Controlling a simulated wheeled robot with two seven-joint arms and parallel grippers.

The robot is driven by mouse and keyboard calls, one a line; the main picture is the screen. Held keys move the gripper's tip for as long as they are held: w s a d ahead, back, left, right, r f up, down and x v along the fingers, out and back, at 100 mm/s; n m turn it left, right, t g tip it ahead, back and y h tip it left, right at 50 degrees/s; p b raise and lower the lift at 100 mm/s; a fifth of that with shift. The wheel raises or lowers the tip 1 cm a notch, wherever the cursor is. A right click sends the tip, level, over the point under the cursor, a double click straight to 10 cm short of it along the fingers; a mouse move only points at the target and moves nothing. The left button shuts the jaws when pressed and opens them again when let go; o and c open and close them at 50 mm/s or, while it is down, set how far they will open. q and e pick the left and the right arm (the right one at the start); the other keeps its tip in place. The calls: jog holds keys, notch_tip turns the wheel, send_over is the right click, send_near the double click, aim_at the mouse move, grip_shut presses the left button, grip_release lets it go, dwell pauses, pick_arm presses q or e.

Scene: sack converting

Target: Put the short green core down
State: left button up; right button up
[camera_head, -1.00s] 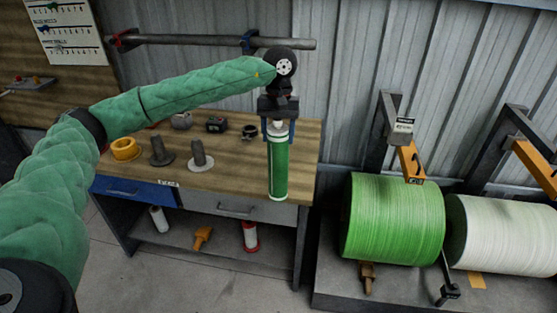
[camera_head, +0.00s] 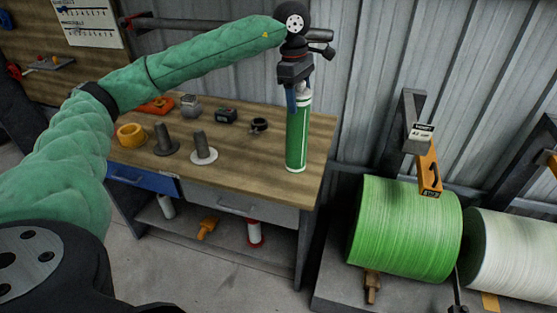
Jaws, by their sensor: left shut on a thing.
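My right gripper is not in view.
A large green roll (camera_head: 405,228) and a white roll (camera_head: 510,255) are at right. Bench wood around the core is bare.

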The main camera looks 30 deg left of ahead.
pick_arm(q)
jog(key=n, duration=0.2)
jog(key=shift+s+r+n, duration=0.1)
jog(key=shift+n, duration=0.2)
jog(key=shift+a, duration=0.2)
jog(key=w+a+f+p, duration=0.1)
jog(key=a+f+p, duration=0.6)
jog(key=a+f, duration=0.4)
jog(key=shift+w, duration=0.4)
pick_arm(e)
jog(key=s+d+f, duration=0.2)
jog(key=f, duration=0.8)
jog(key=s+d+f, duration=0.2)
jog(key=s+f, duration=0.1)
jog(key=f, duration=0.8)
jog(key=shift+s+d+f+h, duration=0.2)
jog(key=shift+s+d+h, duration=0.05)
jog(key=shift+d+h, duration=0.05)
pick_arm(q)
jog(key=shift+a+f, duration=0.1)
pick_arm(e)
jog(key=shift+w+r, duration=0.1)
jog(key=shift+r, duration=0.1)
pick_arm(q)
jog(key=o, duration=1.6)
